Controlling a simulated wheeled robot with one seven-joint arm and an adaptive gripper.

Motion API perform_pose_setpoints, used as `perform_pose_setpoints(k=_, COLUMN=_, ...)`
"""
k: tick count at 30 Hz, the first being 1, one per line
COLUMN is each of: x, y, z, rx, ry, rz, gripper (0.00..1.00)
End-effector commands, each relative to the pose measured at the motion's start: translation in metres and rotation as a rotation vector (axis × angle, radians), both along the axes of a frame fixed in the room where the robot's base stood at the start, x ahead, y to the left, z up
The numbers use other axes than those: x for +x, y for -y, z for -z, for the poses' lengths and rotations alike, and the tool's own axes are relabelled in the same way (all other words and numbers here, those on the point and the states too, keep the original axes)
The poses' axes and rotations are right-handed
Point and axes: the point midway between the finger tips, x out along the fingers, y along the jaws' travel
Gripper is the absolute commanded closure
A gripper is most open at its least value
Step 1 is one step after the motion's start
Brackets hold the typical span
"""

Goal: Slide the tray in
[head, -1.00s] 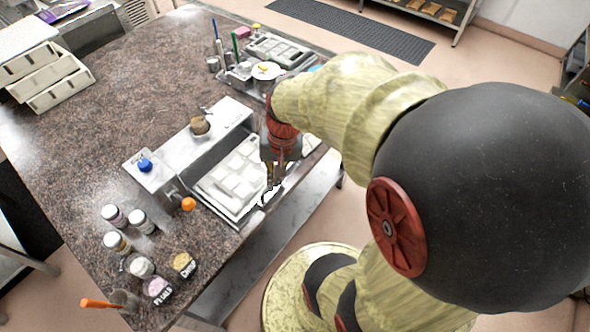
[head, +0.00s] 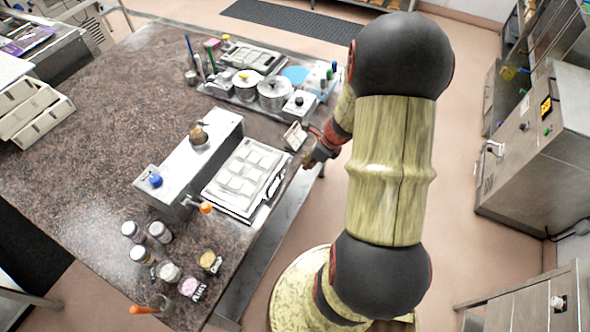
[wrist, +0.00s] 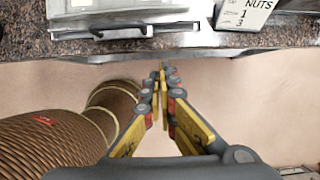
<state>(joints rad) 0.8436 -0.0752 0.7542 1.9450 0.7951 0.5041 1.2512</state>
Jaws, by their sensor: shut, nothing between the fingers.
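The tray (head: 222,200) is a pale metal tray with raised square moulds, lying flat on the counter against the right side of the long metal machine (head: 180,165). How far it reaches into the machine I cannot tell. In the wrist view, the front edge of a metal piece with a dark handle bar (wrist: 145,30), probably the tray, shows at the top left by the counter edge. My gripper (head: 307,164) is just off the counter's right edge, apart from the tray. In the wrist view my gripper (wrist: 161,70) has its fingertips together, empty, over the floor.
A card reading NUTS (wrist: 246,12) stands near the counter edge; it also shows in the head view (head: 294,137). Pots (head: 274,92) stand behind it. Jars (head: 158,232) and an orange-knobbed lever (head: 205,208) are at the near end.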

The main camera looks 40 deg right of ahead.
Motion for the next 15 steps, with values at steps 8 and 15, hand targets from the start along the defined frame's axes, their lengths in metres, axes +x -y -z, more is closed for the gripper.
perform_pose_setpoints(k=8, x=0.013, y=-0.006, z=0.039, rx=0.002, ry=-0.003, rz=-0.003, gripper=1.0)
perform_pose_setpoints(k=15, x=0.03, y=-0.013, z=0.084, rx=0.002, ry=-0.003, rz=-0.006, gripper=1.0)
